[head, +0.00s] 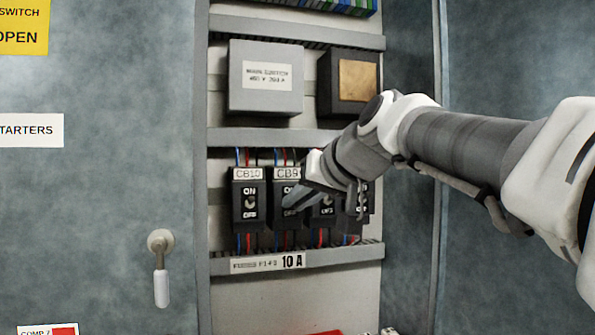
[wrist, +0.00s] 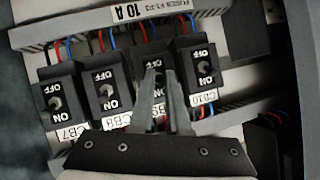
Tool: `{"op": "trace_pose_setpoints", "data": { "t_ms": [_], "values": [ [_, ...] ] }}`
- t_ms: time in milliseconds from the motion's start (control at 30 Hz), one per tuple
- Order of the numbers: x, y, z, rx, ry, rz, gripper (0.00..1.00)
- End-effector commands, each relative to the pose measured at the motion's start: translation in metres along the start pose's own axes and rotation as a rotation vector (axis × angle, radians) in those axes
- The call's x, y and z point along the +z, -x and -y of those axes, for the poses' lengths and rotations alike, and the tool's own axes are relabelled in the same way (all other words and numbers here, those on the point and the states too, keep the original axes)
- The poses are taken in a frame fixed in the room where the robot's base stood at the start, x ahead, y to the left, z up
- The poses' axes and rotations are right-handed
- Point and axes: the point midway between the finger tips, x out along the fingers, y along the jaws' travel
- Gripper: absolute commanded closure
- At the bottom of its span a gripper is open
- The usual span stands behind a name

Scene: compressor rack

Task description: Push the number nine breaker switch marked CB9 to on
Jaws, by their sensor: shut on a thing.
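The CB9 breaker (head: 282,239) is a black block with a white CB9 label, second from the left in the row in the head view. In the upside-down wrist view the CB9 breaker (wrist: 150,50) sits between CB8 and CB10. My gripper (head: 290,208) reaches in from the right, its fingertips at the lower middle of CB9's face. In the wrist view my gripper (wrist: 160,73) has its fingers close together over CB9's toggle, shut on it. The fingers hide most of the toggle, so I cannot tell its position.
The CB10 breaker (head: 250,218) stands close left of CB9. The CB8 breaker (wrist: 105,88) and CB7 breaker (wrist: 57,95) are on its other side. Grey ducts run above and below the row. An open cabinet door (head: 100,190) with a handle (head: 160,270) is at left.

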Motion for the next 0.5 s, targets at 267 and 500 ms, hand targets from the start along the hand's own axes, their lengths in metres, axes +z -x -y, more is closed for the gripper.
{"op": "trace_pose_setpoints", "data": {
  "t_ms": [267, 500],
  "values": [
    [-0.0133, 0.0047, 0.0042, 0.038, -0.038, 0.159, 1.00],
    [-0.0151, 0.0035, 0.0046, 0.064, -0.062, 0.264, 1.00]
  ]
}}
